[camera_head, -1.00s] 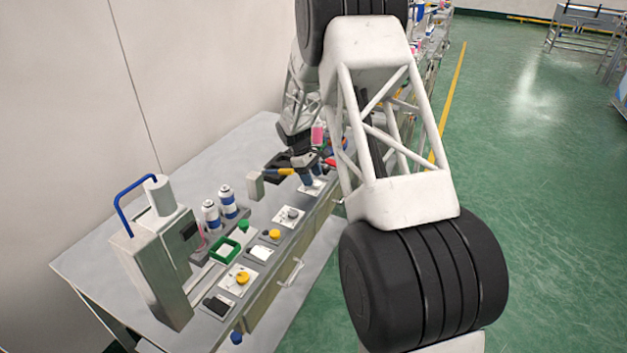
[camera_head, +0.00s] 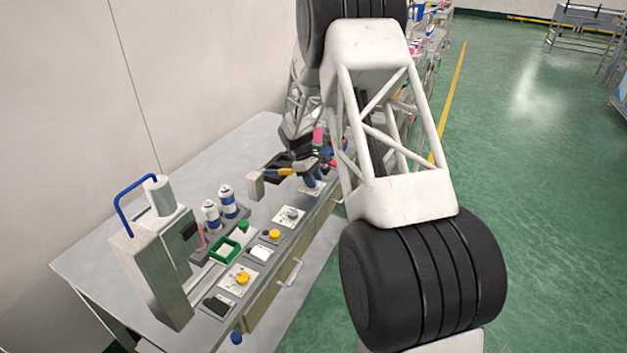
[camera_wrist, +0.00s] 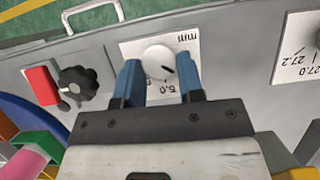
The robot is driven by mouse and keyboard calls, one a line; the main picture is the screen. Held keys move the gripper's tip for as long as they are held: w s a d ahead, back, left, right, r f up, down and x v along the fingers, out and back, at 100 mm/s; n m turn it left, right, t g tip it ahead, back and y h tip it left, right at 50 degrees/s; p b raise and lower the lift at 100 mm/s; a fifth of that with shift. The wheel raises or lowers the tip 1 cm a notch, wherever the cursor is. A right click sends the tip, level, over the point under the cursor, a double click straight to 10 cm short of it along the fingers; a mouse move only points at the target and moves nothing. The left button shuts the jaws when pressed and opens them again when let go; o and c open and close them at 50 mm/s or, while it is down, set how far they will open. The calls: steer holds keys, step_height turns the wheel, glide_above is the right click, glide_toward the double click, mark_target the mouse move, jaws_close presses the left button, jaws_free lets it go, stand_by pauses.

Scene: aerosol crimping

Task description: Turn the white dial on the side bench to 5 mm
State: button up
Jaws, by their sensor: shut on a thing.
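The white dial (camera_wrist: 157,60) sits on a white scale plate (camera_wrist: 193,42) on the side bench (camera_head: 85,262). The dial carries a short black mark pointing toward the lower right in the wrist view. The printing on the plate reads upside down there, with "5.0" below the dial and "mm" at its upper right. Part of the scale is hidden by the dial and fingers. My gripper (camera_wrist: 158,70) is shut on the dial, one blue finger on each side. In the head view my gripper (camera_head: 311,178) is at the bench's far front edge, hiding the dial.
A black knob (camera_wrist: 78,86) and a red block (camera_wrist: 41,86) lie left of the dial in the wrist view. Another plate (camera_wrist: 296,58) marked 27.0 and 27.2 is at right. Yellow knobs, two bottles and a metal press (camera_head: 155,262) stand along the bench.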

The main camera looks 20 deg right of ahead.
steer(key=shift+m, duration=0.5)
steer(key=m, duration=0.1)
steer(key=m+y, duration=0.1)
steer(key=m+g, duration=0.1)
steer(key=m, duration=0.1)
steer(key=shift+w+d+y, duration=0.15)
steer(key=shift+d+y, duration=0.1)
steer(key=shift+y, duration=0.05)
steer(key=m+y, duration=0.1)
steer(key=m, duration=0.4)
steer(key=shift+d+y, duration=0.2)
steer(key=shift+y, duration=0.2)
steer(key=o, duration=0.9)
steer(key=shift+r, duration=0.15)
steer(key=shift+v, duration=3.8)
steer(key=shift+w, duration=0.15)
